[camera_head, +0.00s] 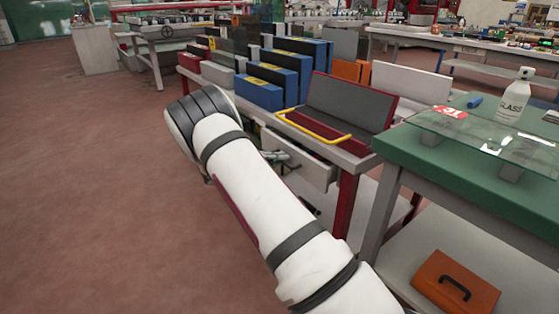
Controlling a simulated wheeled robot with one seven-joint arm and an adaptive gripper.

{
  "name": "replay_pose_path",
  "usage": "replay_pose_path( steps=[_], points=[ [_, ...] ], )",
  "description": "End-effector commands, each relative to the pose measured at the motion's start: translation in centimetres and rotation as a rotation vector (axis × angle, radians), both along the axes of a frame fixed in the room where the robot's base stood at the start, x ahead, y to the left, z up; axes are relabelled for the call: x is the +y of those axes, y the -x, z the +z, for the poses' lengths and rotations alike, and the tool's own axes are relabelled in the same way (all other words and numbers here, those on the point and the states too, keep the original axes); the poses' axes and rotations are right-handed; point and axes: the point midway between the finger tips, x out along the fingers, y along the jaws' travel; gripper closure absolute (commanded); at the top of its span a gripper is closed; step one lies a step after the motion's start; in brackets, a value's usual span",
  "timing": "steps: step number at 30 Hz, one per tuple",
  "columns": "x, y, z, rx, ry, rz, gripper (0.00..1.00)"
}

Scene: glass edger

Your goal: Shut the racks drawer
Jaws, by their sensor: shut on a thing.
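The racks drawer (312,170) shows as a pale grey panel under the top of the red-legged bench, right of my arm. How far it stands out is hard to tell, because my white arm covers its left part. My gripper (279,157) shows only in part, as a small dark and greenish shape just past my forearm, against the drawer front. It appears shut at the drawer's handle; the fingertips are small and partly hidden.
The racks bench (347,160) carries blue and grey cases (270,80) and a tilted dark panel with a yellow handle (315,128). A green table (450,170) with a glass sheet and white bottle (513,98) stands close right. An orange case (455,285) lies below. The left floor is clear.

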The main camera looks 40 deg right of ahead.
Motion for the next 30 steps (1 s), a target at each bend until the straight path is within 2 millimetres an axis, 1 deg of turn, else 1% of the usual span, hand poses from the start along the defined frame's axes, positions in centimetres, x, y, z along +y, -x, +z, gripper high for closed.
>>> replay_pose_path(
  steps=[4, 9, 11, 19, 20, 21, 30],
  points=[
    [-1.4, 0.0, 0.1, 0.001, 0.001, -0.002, 1.00],
    [-3.9, -0.1, 0.2, 0.001, 0.000, -0.001, 1.00],
    [-4.4, -0.1, 0.1, 0.000, 0.000, 0.000, 1.00],
    [-4.6, -0.1, 0.0, 0.000, 0.001, 0.000, 1.00],
    [-4.6, -0.1, 0.0, 0.000, 0.001, 0.000, 0.85],
    [-4.6, -0.1, 0.0, 0.000, 0.001, 0.000, 0.82],
    [-4.6, -0.1, 0.1, 0.000, 0.002, -0.002, 0.82]
  ],
)
